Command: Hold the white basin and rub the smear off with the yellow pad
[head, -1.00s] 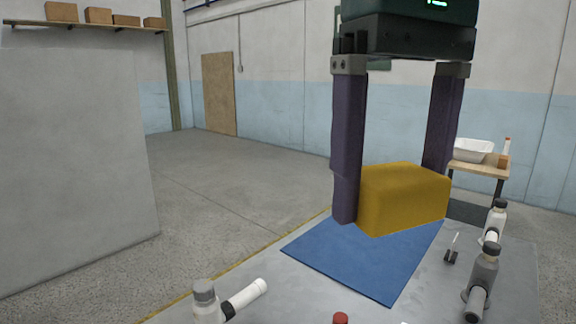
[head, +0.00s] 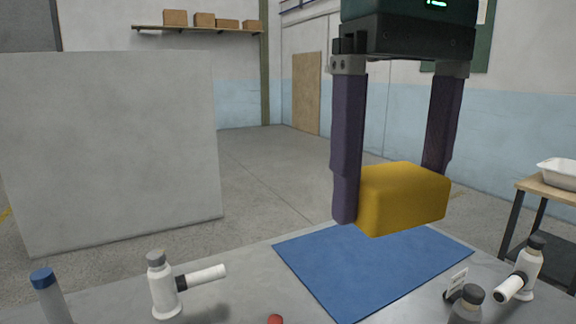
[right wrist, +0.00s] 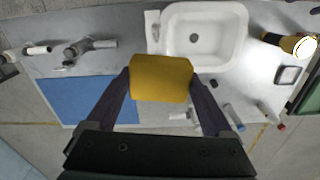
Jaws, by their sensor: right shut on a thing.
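My right gripper (head: 392,197) is shut on the yellow pad (head: 403,200), a block held between two long purple fingers. In the head view it hangs in front of the blue mat. In the right wrist view, the right gripper (right wrist: 160,80) holds the pad (right wrist: 160,72) just beside the white basin (right wrist: 215,25), which has a dark drain hole and sits on the grey bench. Part of the basin's near edge is close to or behind the pad; I cannot tell if they touch. This basin is outside the head view. I cannot make out a smear. My left gripper is not in view.
The blue mat (head: 370,268) lies on the bench. White and grey fittings (head: 165,285) and several bottles stand around it. A white tub (head: 562,170) rests on a side table at right.

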